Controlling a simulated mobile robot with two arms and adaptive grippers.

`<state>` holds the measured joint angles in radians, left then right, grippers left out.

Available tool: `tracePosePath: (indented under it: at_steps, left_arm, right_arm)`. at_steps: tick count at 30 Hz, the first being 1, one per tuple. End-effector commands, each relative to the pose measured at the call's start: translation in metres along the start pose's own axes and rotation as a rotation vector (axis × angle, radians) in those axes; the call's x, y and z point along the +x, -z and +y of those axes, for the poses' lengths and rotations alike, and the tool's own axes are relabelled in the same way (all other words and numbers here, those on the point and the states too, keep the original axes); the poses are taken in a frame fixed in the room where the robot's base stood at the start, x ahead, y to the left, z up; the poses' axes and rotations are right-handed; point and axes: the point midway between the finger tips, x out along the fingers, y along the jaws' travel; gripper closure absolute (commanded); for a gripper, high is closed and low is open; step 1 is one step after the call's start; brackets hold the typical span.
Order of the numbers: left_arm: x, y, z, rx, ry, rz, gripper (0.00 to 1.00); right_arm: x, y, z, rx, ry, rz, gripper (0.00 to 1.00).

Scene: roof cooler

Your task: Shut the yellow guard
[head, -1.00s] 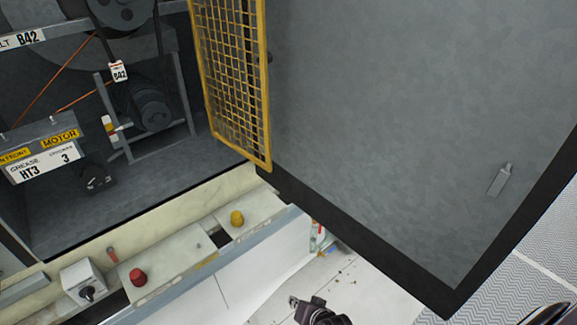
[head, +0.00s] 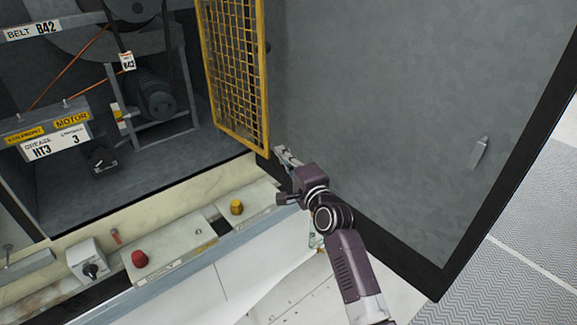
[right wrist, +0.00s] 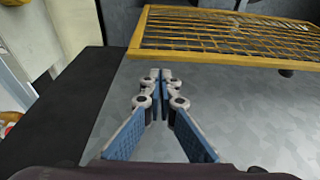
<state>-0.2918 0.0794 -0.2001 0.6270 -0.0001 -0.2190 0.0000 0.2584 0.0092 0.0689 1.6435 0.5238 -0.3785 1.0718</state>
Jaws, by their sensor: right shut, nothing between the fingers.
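The yellow guard (head: 234,70) is a mesh panel in a yellow frame. It stands swung open at the right side of the machine opening, beside the grey door panel. My right gripper (head: 280,152) is shut and empty, just below and right of the guard's lower corner, apart from it as far as I can tell. In the right wrist view the shut fingertips (right wrist: 160,74) point toward the guard's yellow frame (right wrist: 210,57), with the grey door panel behind. My left gripper is not in view.
The large grey door (head: 390,120) with a black edge and a latch (head: 479,153) stands open on the right. Inside the housing are a motor (head: 153,95) and belts. A ledge holds a red button (head: 139,258), a yellow button (head: 236,207) and a rotary switch (head: 88,262).

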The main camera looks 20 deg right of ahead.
Motion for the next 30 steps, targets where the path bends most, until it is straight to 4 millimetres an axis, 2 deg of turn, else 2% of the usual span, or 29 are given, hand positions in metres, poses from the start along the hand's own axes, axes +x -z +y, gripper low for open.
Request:
tracePosePath:
  at_steps: [1, 6, 10, 30]
  left_arm:
    - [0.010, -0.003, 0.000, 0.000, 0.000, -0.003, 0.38]
    - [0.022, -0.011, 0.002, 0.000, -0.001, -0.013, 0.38]
    - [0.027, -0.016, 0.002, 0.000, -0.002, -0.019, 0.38]
    - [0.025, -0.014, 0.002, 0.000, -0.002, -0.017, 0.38]
  right_arm:
    - [0.009, 0.000, 0.004, 0.001, 0.002, 0.000, 1.00]
    - [0.032, 0.000, 0.003, -0.001, 0.002, 0.001, 1.00]
    - [0.042, 0.000, 0.002, -0.002, 0.001, 0.001, 1.00]
    - [0.047, 0.000, 0.000, -0.002, -0.001, 0.000, 1.00]
